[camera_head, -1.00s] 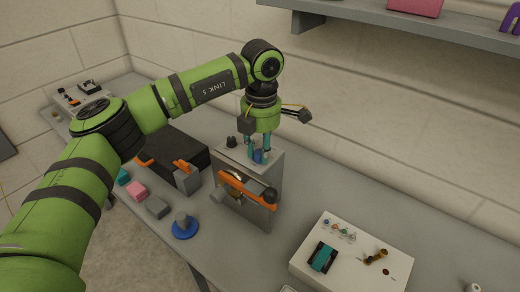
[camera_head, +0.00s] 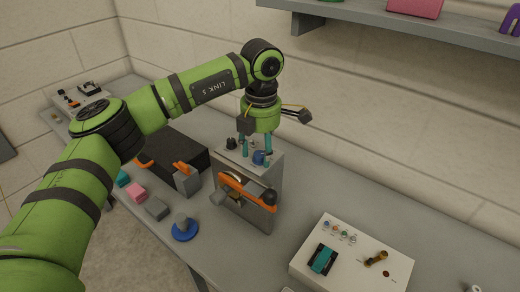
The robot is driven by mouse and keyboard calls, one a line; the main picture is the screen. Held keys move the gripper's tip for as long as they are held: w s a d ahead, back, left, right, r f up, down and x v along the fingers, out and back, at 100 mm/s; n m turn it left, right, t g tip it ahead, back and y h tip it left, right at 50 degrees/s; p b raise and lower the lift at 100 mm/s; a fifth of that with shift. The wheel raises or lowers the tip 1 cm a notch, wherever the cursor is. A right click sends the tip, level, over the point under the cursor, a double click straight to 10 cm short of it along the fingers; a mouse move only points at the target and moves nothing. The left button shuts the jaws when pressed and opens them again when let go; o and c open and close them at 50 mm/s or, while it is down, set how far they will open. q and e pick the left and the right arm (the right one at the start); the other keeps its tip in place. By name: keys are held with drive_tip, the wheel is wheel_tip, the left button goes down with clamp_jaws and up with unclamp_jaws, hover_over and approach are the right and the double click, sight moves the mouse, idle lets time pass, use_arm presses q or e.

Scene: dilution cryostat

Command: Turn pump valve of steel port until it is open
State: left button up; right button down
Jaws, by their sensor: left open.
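A grey steel box, which looks like the steel port (camera_head: 262,213), stands on the bench with an orange lever (camera_head: 248,190) ending in a black ball across its front. On its top are a small blue knob (camera_head: 259,157) and a black knob (camera_head: 231,143). I cannot tell which part is the pump valve. My left gripper (camera_head: 256,147) points down over the box top, its teal fingers spread open around and just above the blue knob. Whether a finger touches the knob is unclear. My right gripper is not in view.
A white panel box (camera_head: 345,262) with a teal switch stands at right. A black box (camera_head: 170,150) with orange handles is left of the port. A blue disc with a grey post (camera_head: 185,228) and small blocks (camera_head: 137,192) lie in front. A wall shelf (camera_head: 400,22) is above.

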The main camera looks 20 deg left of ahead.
sight(261, 155)
use_arm(q)
wheel_tip(261, 155, up, 12)
drive_tip(key=shift+s+d+f, duration=0.15)
drive_tip(key=shift+f, duration=0.05)
idle(0.4)
